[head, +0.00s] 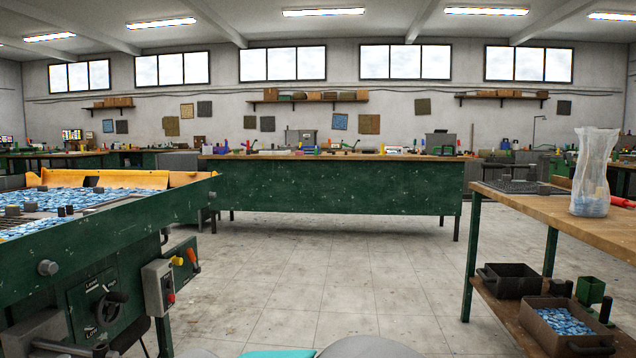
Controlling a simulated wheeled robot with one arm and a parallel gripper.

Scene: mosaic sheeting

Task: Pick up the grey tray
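No thing in the head view is clearly the grey tray. A flat dark grey piece with low upright parts (515,186) lies on the wooden top of the right bench (560,207). On that bench's lower shelf stand a dark, empty-looking bin (510,281) and a brownish-grey bin (540,335) with blue tiles in it. Small grey boxes (300,137) on the far bench are too distant to make out. My gripper is not in view.
A green machine (100,235) with blue tiles and a control box (158,286) stands at left. A long green bench (330,190) spans the back. A clear bag (593,175) stands on the right bench. The tiled floor (320,275) between them is clear.

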